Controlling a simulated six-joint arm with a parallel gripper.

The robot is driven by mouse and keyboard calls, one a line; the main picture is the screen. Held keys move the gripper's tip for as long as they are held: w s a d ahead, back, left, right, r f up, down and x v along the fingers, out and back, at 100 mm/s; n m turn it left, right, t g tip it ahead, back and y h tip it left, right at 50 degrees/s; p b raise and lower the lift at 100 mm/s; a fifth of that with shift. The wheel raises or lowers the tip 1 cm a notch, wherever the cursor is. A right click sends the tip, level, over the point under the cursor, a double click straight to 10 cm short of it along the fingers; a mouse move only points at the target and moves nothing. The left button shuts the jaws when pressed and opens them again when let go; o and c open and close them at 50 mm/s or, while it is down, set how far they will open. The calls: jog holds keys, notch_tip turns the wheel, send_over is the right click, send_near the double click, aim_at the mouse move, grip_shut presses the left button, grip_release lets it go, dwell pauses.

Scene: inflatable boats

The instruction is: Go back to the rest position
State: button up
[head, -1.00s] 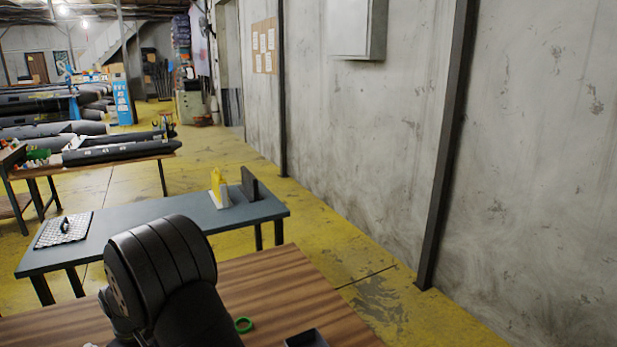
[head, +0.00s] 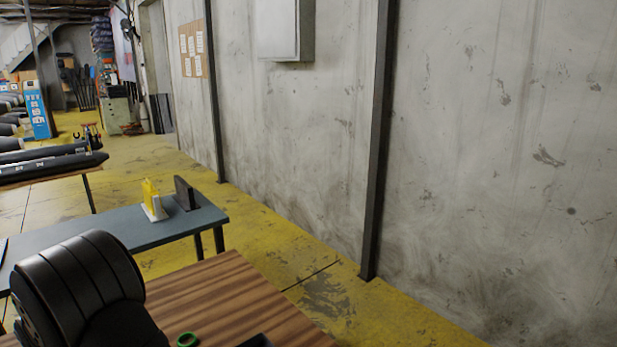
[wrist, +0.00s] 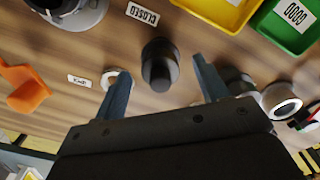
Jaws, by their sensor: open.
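In the wrist view my gripper (wrist: 160,66) is open, its two blue-grey fingers wide apart with nothing held between them. A black round object (wrist: 160,72) stands on the brown wooden table (wrist: 205,42), showing in the gap between the fingertips. I cannot tell how far below the fingers it is. In the head view only a dark part of my arm shows at the lower left; the gripper itself is out of that picture. No rest position is marked in either view.
The wrist view shows a yellow tray (wrist: 222,10), a green tray (wrist: 290,28), a CLOSED sign (wrist: 143,14), an orange piece (wrist: 26,90) and a white-faced ring (wrist: 282,102).

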jog(key=shift+f, duration=0.95)
notch_tip(320, 180, up, 12)
jog(key=shift+f, duration=0.1)
notch_tip(320, 180, down, 12)
jog(key=shift+f, duration=0.25)
notch_tip(320, 180, up, 5)
jog(key=shift+w+d+f, duration=0.1)
jog(key=shift+w+f, duration=0.05)
jog(key=w+d+r, duration=0.3)
jog(key=d, duration=0.4)
jog(key=w+d+r+n, duration=0.1)
jog(key=w+d+r, duration=0.25)
jog(key=d, duration=0.45)
jog(key=w+d+r, duration=0.3)
jog(key=w+d, duration=0.1)
jog(key=d, duration=0.3)
jog(key=shift+s+a+f, duration=0.75)
jog(key=shift+a+f, duration=0.6)
jog(key=shift+a, duration=0.4)
jog(key=shift+s+a+f, duration=0.75)
jog(key=shift+a+f, duration=0.65)
jog(key=shift+a, duration=0.35)
jog(key=shift+s+a+f, duration=0.75)
jog(key=shift+a+f, duration=0.6)
jog(key=shift+a, duration=0.4)
